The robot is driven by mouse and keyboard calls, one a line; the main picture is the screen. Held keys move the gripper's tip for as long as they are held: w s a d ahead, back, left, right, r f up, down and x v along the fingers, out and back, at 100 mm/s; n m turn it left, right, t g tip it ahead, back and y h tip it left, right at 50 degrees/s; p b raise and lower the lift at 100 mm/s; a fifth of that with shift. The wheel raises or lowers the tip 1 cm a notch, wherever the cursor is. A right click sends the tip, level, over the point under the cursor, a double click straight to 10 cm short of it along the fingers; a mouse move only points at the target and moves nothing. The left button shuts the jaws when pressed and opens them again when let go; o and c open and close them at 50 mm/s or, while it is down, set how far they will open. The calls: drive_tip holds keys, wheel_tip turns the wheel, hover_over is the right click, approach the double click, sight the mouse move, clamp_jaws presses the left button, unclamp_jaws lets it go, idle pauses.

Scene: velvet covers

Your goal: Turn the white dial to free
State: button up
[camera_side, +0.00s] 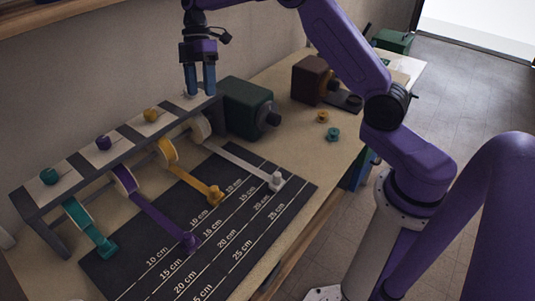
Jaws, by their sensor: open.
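My gripper (202,88) is open and points down over the far right end of the grey rack (60,240). Its blue fingers are at the white dial's place on the rack top. They cover most of the white dial, so I cannot tell its setting or whether the fingers touch it. The white spool (201,129) hangs under that end of the rack. Its white ribbon (240,163) runs out across the dark measuring mat (225,238) to a white end piece (277,181).
The teal dial (48,176), purple dial (103,142) and yellow dial (152,115) stand along the rack, with ribbons below. A dark green box (247,107) stands close right of my gripper. A dark red machine (313,80) and small yellow and teal pieces lie farther right.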

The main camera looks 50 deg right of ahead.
drive_tip(key=s+a+r+m+t+h, duration=0.1)
drive_tip(key=s+a+m+h, duration=0.15)
drive_tip(key=s, duration=0.75)
drive_tip(key=s+a+r+m+h, duration=0.15)
drive_tip(key=s+a, duration=0.25)
drive_tip(key=s, duration=0.6)
drive_tip(key=s+d+f+t, duration=0.1)
drive_tip(key=s+d, duration=0.1)
drive_tip(key=s, duration=0.4)
drive_tip(key=s+d+f+m, duration=0.1)
drive_tip(key=s+d, duration=0.2)
drive_tip(key=s, duration=0.3)
drive_tip(key=s+d+f+t, duration=0.1)
drive_tip(key=s+d, duration=0.1)
drive_tip(key=s, duration=0.4)
drive_tip(key=shift+d+f+t+y, duration=0.15)
drive_tip(key=shift+d+t+y, duration=0.15)
